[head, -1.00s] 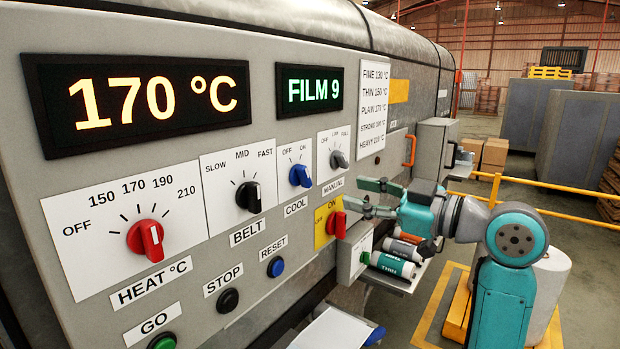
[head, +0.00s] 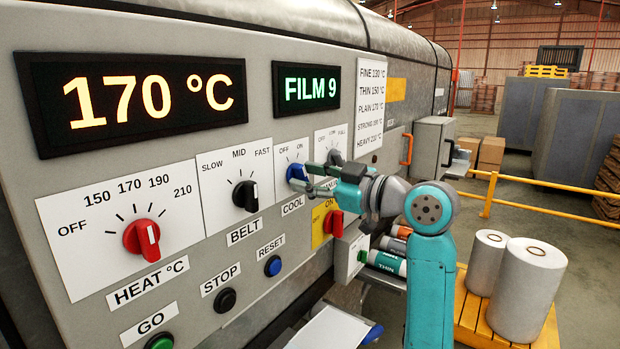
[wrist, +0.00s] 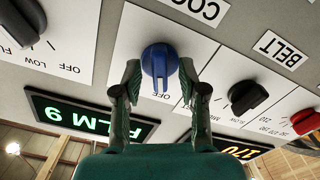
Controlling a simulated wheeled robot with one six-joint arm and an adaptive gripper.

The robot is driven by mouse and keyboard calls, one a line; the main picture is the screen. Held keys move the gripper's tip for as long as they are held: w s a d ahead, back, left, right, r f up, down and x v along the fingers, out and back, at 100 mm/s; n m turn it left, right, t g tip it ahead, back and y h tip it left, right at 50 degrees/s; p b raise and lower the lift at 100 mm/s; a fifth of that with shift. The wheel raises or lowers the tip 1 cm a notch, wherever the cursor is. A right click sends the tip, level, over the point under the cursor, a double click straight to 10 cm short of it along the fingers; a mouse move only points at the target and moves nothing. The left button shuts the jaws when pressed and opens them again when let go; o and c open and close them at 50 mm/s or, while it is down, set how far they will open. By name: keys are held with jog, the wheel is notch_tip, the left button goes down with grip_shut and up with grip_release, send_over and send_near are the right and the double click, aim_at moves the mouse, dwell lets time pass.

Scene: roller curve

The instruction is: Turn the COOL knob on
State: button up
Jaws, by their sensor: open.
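The blue COOL knob (head: 296,172) is on the grey control panel, below its OFF and ON marks. In the wrist view, which is upside down, the knob (wrist: 158,62) sits between my two fingers. My gripper (head: 309,176) is open, with a finger on either side of the knob. Small gaps seem to remain between fingers and knob; I cannot tell whether either touches. The knob's ridge and pale line run nearly straight down in the wrist view, and the finger partly hides its marks, so its exact setting is hard to read.
The black BELT knob (head: 245,195) is left of COOL, and the red HEAT knob (head: 142,239) further left. The red MANUAL knob (head: 333,223) is just below my gripper. A yellow rail (head: 540,208) stands right.

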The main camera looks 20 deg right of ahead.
grip_shut()
jog(key=shift+m, duration=0.4)
jog(key=m, duration=0.4)
jog(key=shift+m, duration=2.6)
